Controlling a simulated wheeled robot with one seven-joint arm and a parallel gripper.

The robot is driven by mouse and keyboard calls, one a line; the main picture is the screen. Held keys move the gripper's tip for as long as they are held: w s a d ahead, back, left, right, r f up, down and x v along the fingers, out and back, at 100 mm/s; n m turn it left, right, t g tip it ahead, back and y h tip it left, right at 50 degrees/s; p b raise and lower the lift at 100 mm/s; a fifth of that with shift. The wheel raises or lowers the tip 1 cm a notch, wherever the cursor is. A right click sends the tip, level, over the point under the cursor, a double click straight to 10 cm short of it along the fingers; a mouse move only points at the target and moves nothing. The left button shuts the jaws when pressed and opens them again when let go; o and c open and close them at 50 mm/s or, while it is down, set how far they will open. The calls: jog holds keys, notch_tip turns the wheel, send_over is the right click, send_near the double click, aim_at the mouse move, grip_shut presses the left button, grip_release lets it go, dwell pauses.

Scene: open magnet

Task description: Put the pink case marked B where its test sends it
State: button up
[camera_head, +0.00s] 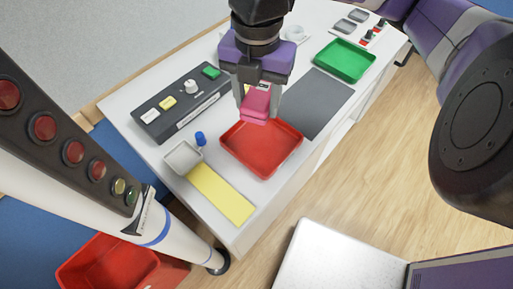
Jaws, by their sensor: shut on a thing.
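My gripper (257,108) points down over the white table and is shut on the pink case (257,101), which sits between its two fingers. A small dark mark shows near the top of the case, but I cannot read a letter on it. The case appears above the back part of the red tray (262,169). I cannot tell how high above the tray it is. The red tray looks empty. A green tray (345,61), also empty, stands farther back to the right.
A dark panel (181,103) with buttons and a knob lies left of my gripper. A yellow strip (220,194), small white dish (183,157), blue piece (200,138) and bare dark grey mat (312,103) lie nearby. A lamp post (70,146) and red bin (108,264) stand front left.

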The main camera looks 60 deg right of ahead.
aim_at(257, 154)
notch_tip(257, 154, down, 17)
jog(key=shift+f+b, duration=0.1)
jog(key=shift+b, duration=0.25)
jog(key=shift+f, duration=0.15)
jog(key=o, duration=1.4)
notch_tip(257, 154, up, 12)
jog(key=shift+r+p, duration=0.25)
jog(key=shift+p, duration=0.05)
